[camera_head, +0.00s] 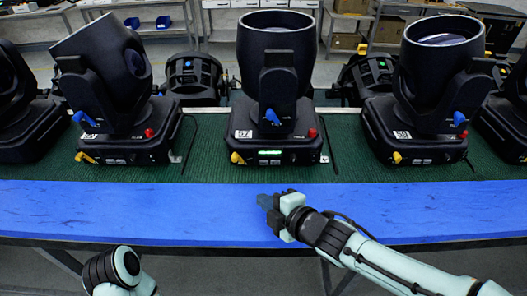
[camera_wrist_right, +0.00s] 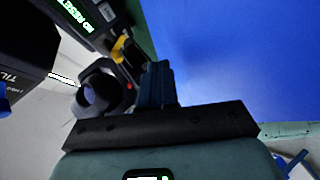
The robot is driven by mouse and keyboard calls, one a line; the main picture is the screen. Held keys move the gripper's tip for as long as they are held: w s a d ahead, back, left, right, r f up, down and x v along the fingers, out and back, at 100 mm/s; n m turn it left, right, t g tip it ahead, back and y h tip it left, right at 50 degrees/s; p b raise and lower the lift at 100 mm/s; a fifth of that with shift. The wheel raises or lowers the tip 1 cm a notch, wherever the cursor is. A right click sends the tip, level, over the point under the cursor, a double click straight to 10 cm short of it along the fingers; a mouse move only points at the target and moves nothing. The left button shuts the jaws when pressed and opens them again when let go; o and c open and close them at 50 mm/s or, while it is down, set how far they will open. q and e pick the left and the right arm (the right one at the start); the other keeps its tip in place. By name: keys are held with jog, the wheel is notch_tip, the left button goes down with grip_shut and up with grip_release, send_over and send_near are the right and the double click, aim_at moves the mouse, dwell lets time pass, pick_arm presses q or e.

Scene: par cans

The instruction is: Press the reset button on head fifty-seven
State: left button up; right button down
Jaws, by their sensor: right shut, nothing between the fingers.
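Head fifty-seven (camera_head: 275,92) is the black moving-head lamp at centre, with a white "57" label, a blue lever, a yellow lever (camera_head: 237,158) and a red knob (camera_head: 312,133). Its small front display (camera_head: 270,152) is lit green. My right gripper (camera_head: 264,202) is shut and empty over the blue strip, in front of head fifty-seven and apart from it. In the right wrist view its fingers (camera_wrist_right: 158,84) are together; a lit green display (camera_wrist_right: 76,12) with text lies at top left. I cannot tell which part is the reset button. My left gripper is out of view.
Similar heads stand left (camera_head: 105,75) and right (camera_head: 425,85) on the green mat (camera_head: 208,150). The blue strip (camera_head: 110,210) along the front is clear apart from my right arm. Cables lie between the heads. Shelves stand behind.

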aim_at(266, 185)
jog(key=shift+s+r, duration=0.1)
jog(key=shift+s, duration=0.15)
jog(key=shift+w, duration=0.1)
jog(key=shift+w+p, duration=0.55)
jog(key=shift+w, duration=0.05)
jog(key=w+p, duration=0.4)
jog(key=w, duration=0.2)
jog(key=shift+r, duration=0.1)
jog(key=shift+w+p, duration=0.45)
jog(key=shift+w, duration=0.35)
jog(key=shift+w, duration=0.15)
dwell(0.8)
jog(key=shift+w, duration=0.3)
